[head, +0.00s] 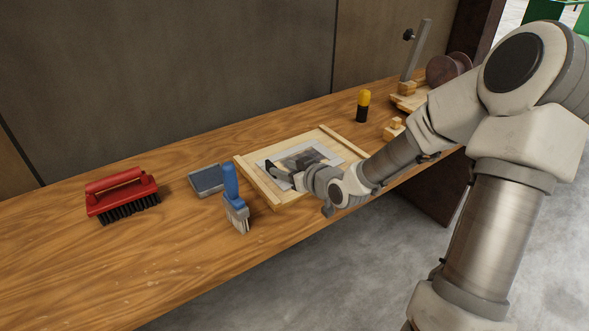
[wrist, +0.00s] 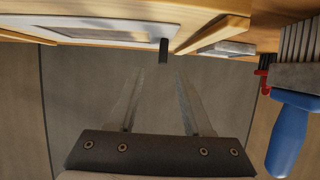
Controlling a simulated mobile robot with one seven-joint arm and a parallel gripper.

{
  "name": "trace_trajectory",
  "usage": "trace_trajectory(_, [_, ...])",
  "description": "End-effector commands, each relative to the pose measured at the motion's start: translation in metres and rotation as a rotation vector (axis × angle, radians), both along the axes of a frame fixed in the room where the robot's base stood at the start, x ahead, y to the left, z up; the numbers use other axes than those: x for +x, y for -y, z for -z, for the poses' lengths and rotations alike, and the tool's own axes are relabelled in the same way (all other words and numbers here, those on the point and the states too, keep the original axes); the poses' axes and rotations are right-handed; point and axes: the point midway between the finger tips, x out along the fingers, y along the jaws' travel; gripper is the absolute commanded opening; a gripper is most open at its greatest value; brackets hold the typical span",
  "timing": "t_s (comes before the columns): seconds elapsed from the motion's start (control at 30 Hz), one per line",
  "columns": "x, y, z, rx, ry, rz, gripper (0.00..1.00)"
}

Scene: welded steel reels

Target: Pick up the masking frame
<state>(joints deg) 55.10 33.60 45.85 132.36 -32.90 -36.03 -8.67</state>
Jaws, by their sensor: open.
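The masking frame (head: 332,152) is a flat, pale grey rectangle around a darker opening. It lies within a shallow wooden tray (head: 245,168) on the bench, and my arm partly covers it. In the wrist view the frame (wrist: 165,31) appears at the top, seen very obliquely, with a small dark upright piece at its edge. My gripper (head: 279,174) is low over the tray's left front part. In the wrist view my gripper (wrist: 160,75) has its fingers apart with nothing between them, pointing towards the dark piece. Whether a finger touches it, I cannot tell.
A grey-blue block (head: 206,180) and red brush (head: 120,192) lie further left. A yellow-black cylinder (head: 363,105) stands behind right. The bench's front edge is near.

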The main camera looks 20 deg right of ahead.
Motion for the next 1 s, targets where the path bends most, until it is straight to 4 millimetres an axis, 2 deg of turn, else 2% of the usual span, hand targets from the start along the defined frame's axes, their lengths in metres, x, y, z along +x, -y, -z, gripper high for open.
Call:
trace_trajectory(0.1, [0.013,-0.005,0.007,-0.001,-0.001,-0.001,0.50])
trace_trajectory(0.27, [0.020,-0.008,0.010,0.000,-0.001,0.000,0.50])
trace_trajectory(0.6, [0.059,-0.024,0.025,0.000,-0.001,-0.001,0.50])
trace_trajectory(0.87, [0.062,-0.025,0.025,-0.002,-0.002,0.000,0.50])
trace_trajectory(0.9, [0.062,-0.025,0.025,-0.002,-0.001,0.001,0.48])
trace_trajectory(1.0, [0.062,-0.025,0.025,-0.002,-0.001,0.001,0.30])
